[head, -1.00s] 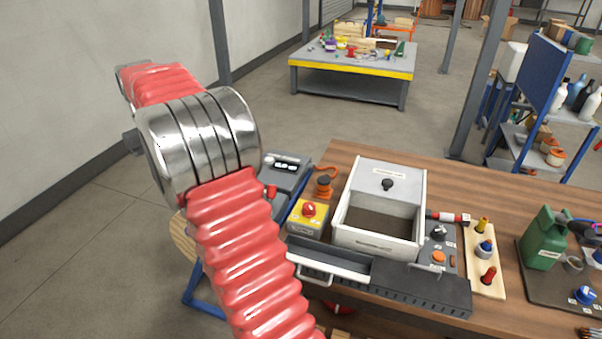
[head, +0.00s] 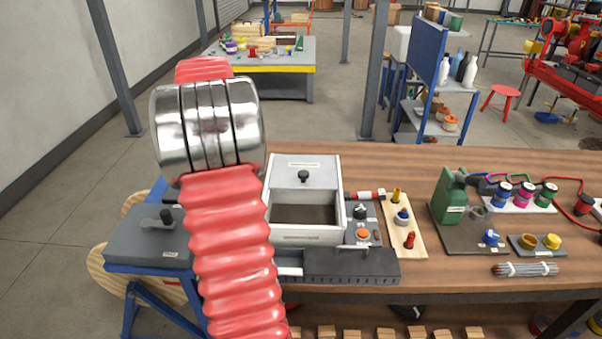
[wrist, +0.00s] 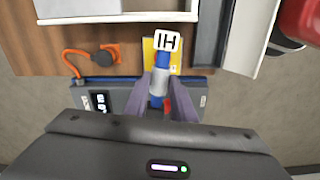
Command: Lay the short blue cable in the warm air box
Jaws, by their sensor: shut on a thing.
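My gripper (wrist: 160,88) is shut on the short blue cable in the wrist view. The blue cable (wrist: 161,61) has a grey sleeve and a white tag with black marks at its upper end. In the head view my red-sleeved arm hides the gripper and the cable. The white box (head: 330,235), which I take for the warm air box, stands on the wooden bench just right of my arm. It is open at the top, with a brown floor showing. Its white panel with a black knob (head: 303,176) is at the back.
A grey panel with knobs (head: 362,238) and a pale board with coloured plugs (head: 405,222) stand right of the box. A grey plate with a lever (head: 150,238) lies at left. In the wrist view, a grey unit (wrist: 97,99) lies beneath the gripper.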

